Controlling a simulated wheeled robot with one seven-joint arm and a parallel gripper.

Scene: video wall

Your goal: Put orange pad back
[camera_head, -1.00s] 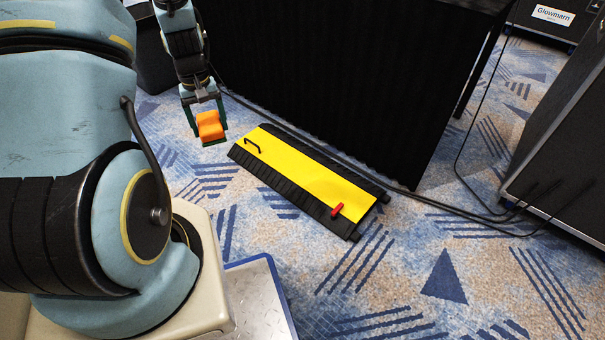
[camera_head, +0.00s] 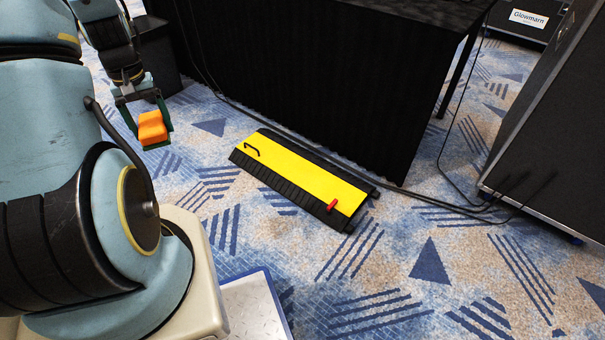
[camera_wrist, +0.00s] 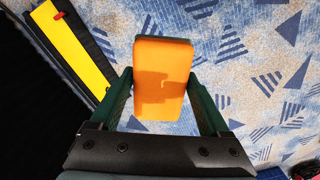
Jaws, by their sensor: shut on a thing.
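The orange pad (camera_head: 152,127) is a small block held between the dark green fingers of my gripper (camera_head: 144,129), at the upper left of the head view. In the wrist view the pad (camera_wrist: 160,78) fills the space between the fingertips (camera_wrist: 161,90), and carpet shows around and below it. The gripper is shut on the pad and holds it above the carpet, left of the cable ramp. The place that the pad belongs to cannot be told from these frames.
A black and yellow cable ramp (camera_head: 300,180) with a red piece (camera_head: 332,205) lies on the patterned carpet beside cables. A black-draped table (camera_head: 320,90) stands behind it. A dark case (camera_head: 550,130) stands at right. The carpet in front is clear.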

